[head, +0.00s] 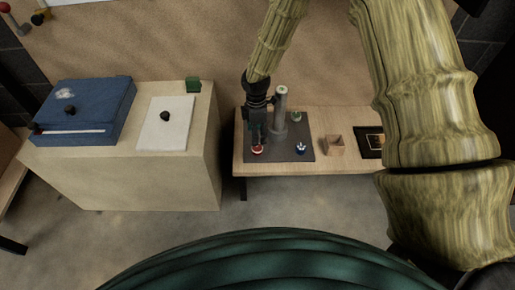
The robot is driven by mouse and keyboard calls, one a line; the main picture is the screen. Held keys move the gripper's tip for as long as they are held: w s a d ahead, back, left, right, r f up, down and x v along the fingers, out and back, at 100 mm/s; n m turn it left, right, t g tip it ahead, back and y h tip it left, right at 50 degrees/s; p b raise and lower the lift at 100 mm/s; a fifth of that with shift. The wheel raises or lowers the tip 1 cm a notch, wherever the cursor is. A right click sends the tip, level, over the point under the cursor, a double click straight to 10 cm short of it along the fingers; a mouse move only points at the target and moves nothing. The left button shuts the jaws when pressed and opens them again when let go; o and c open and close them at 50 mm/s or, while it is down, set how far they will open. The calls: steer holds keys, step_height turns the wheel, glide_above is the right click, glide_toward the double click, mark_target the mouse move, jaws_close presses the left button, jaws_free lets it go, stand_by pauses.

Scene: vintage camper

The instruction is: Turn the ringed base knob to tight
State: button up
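My gripper (257,142) points down over the front left of a dark grey mat (279,155) on the low wooden table. Its fingertips are at a small red knob with a pale ring (258,151). The gripper partly covers this knob, and I cannot tell whether the fingers touch it or are closed around it. A grey upright post (281,108) on a wider foot stands just right of the gripper. A small blue-and-white knob (300,150) sits at the mat's front right. No tight marking is readable at this size.
A small green item (296,116) is behind the post. A wooden box (334,145) and a dark framed panel (369,142) lie to the right. A beige cabinet (185,159) at left bears a blue case (85,110), a white board (165,128) and a green block (193,84).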

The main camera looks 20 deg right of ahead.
mark_target(257, 147)
steer(key=f+b, duration=0.2)
steer(key=f, duration=0.6)
steer(key=shift+s+f, duration=0.1)
steer(key=shift+s, duration=0.1)
steer(key=c, duration=1.1)
